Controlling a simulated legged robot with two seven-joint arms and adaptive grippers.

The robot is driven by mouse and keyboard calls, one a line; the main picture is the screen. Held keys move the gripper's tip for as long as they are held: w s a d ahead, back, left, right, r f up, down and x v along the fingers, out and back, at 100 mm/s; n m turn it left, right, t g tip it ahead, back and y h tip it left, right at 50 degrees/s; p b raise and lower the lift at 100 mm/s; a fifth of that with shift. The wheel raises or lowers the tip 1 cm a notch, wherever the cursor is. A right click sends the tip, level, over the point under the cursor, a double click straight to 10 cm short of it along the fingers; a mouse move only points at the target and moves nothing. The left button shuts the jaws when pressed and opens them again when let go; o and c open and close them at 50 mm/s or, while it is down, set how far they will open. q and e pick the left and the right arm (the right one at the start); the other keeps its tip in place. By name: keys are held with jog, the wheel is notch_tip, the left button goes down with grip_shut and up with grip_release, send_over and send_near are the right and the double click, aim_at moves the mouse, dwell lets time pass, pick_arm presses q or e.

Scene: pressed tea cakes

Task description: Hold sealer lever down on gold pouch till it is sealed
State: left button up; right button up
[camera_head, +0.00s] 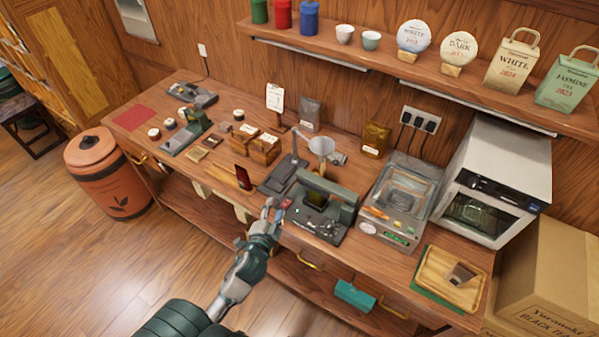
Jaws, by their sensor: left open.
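A dark green sealer (344,221) stands near the front edge of the table, with its arched lever (328,187) across the top. A small gold patch (316,199) shows under the lever; I cannot tell if it is a pouch. A gold pouch (376,136) with a white label stands upright at the back of the table. My left gripper (274,207) is open at the front edge, just left of the sealer and apart from the lever. My right gripper is not in view.
A clear-lidded machine (402,192) stands right of the sealer, then a white oven (497,175) and a wooden tray (440,278). Left of the sealer are a scale with a funnel (321,146) and wooden boxes (265,149). A shelf (390,66) hangs above.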

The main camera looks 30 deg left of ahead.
aim_at(289, 177)
pick_arm(q)
jog(key=x, duration=0.8)
jog(key=p+x, duration=0.1)
jog(key=x, duration=0.7)
jog(key=shift+d, duration=0.2)
jog(key=shift+w+a+f, duration=0.25)
jog(key=shift+w+a, duration=0.2)
jog(key=shift+a, duration=0.05)
jog(key=shift+d, duration=0.25)
grip_shut()
